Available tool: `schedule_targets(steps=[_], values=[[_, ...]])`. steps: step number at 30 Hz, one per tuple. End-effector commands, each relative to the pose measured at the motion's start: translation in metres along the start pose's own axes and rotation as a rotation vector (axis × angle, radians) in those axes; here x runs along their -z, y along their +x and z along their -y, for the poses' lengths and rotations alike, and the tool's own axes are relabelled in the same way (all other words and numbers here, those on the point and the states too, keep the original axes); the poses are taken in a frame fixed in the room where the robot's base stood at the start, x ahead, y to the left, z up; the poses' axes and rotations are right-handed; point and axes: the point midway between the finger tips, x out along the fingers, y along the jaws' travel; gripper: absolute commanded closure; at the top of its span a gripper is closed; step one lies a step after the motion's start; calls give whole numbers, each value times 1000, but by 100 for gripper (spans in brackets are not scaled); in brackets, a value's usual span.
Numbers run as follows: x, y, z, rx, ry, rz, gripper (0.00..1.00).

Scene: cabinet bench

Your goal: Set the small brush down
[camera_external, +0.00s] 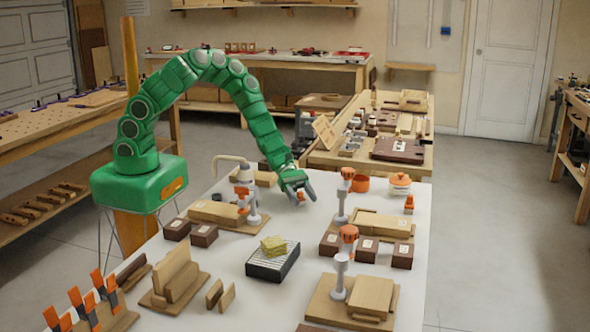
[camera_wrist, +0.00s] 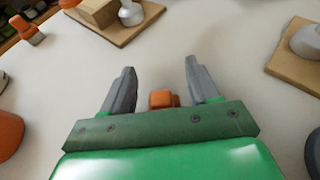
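My gripper (camera_external: 301,194) is low over the white bench, beyond the clamp boards at its middle. In the wrist view its two grey fingers (camera_wrist: 160,80) are apart, with clear gaps to the small orange piece between them. This orange piece (camera_wrist: 163,98) is probably part of the small brush; a bit of orange also shows by the fingers in the external view (camera_external: 302,197). Its lower part is hidden behind my green gripper body, so I cannot tell whether it rests on the bench.
Boards with clamp posts (camera_external: 341,205) flank the gripper. A small orange-and-grey item (camera_external: 409,204) stands at the right. Bare white bench (camera_external: 300,224) lies in front of the gripper.

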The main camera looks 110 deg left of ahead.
Motion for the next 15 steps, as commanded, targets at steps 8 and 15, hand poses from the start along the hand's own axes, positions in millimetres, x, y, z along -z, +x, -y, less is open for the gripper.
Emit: schedule_targets(steps=[8,15], values=[[0,0,0,0,0,0,40],[0,-12,-1,-3,-2,1,40]])
